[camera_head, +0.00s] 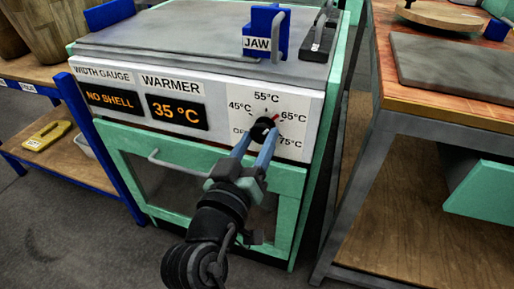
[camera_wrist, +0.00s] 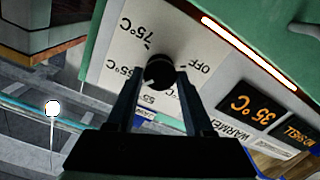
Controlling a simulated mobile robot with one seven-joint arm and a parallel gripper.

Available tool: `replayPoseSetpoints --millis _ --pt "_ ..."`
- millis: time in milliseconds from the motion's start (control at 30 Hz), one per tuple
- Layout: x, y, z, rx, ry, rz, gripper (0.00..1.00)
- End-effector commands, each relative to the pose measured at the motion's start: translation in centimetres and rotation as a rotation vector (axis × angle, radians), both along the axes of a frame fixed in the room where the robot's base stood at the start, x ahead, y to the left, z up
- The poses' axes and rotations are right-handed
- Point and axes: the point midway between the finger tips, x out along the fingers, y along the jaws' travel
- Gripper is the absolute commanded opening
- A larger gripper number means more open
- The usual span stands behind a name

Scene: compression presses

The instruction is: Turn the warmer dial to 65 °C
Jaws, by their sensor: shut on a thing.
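The warmer dial (camera_head: 264,127) is a round black knob on the white front panel, ringed by OFF, 45, 55, 65 and 75 °C labels. My gripper (camera_head: 258,138) is shut on the dial, one finger on each side. The wrist view shows the dial (camera_wrist: 160,71) between the two fingertips (camera_wrist: 158,77). A light line on the knob there points to the lower left, toward the 65 °C side. In the head view a small red mark shows at the dial's upper right, near 65 °C. The warmer display (camera_head: 177,111) reads 35 °C in orange.
The width gauge display (camera_head: 108,100) reads NO SHELL. A green-framed door with a bar handle (camera_head: 168,160) lies below the panel. A blue JAW block (camera_head: 262,30) stands on top. A wooden bench (camera_head: 450,95) stands to the right, a blue shelf to the left.

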Motion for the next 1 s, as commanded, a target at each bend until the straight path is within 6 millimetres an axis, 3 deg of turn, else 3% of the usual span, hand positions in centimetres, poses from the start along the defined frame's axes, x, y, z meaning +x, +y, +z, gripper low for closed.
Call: replayPoseSetpoints --millis 500,1000 --pt "-0.01 0.06 -0.26 0.329 -0.104 0.0 0.0" --pt "-0.01 0.04 -0.16 0.394 -0.124 -0.001 0.0"
